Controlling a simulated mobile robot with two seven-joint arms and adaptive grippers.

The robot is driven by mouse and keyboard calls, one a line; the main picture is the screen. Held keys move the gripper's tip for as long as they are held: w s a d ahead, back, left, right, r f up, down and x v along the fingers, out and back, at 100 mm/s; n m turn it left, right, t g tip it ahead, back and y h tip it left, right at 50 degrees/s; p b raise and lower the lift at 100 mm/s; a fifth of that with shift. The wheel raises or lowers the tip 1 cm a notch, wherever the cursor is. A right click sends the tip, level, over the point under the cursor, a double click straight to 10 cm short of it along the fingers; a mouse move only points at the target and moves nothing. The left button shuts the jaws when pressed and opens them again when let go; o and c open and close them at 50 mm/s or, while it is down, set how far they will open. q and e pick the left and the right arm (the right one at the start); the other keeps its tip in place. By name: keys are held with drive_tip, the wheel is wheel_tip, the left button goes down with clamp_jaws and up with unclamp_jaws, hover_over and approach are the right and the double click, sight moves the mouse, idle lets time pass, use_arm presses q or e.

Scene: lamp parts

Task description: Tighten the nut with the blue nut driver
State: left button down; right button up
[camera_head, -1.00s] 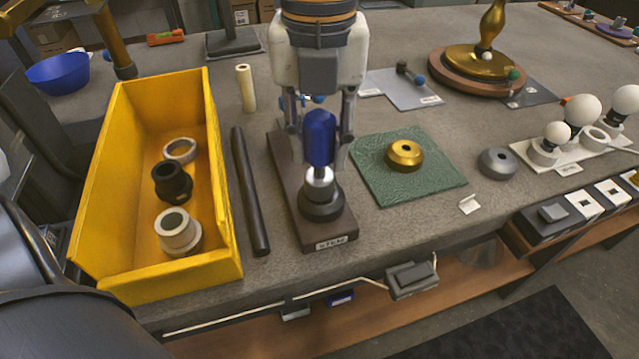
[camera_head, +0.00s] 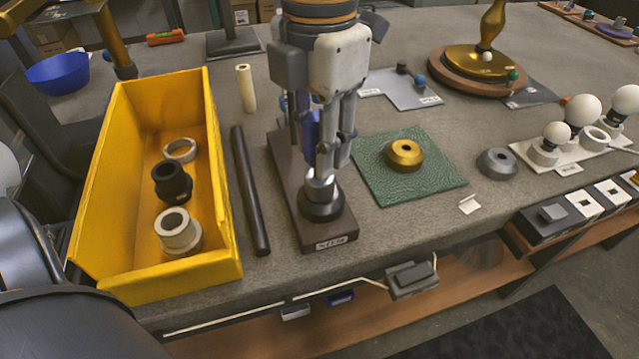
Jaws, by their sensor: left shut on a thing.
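My left gripper (camera_head: 322,150) points down over the dark stand (camera_head: 290,190) and is shut on the blue nut driver. The blue handle (camera_head: 311,128) shows only partly between the fingers, which cover most of it. The driver stands upright. Below the fingers a silver part (camera_head: 320,190) sits on the round black base piece (camera_head: 321,208) of the stand. I cannot tell whether this silver part is the driver's socket or the nut. No separate nut shows clearly. My right gripper is not in view.
A yellow bin (camera_head: 225,235) with several ring-like parts stands left, with a black rod (camera_head: 250,190) beside it. A green mat (camera_head: 375,185) with a brass piece (camera_head: 404,154) lies right. A grey ring (camera_head: 497,163) and white bulbs (camera_head: 581,110) are farther right.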

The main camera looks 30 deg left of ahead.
use_arm(q)
drive_tip(key=m, duration=0.6)
drive_tip(key=shift+m, duration=0.8)
drive_tip(key=m, duration=0.3)
drive_tip(key=shift+m, duration=0.9)
drive_tip(key=shift+n, duration=0.4)
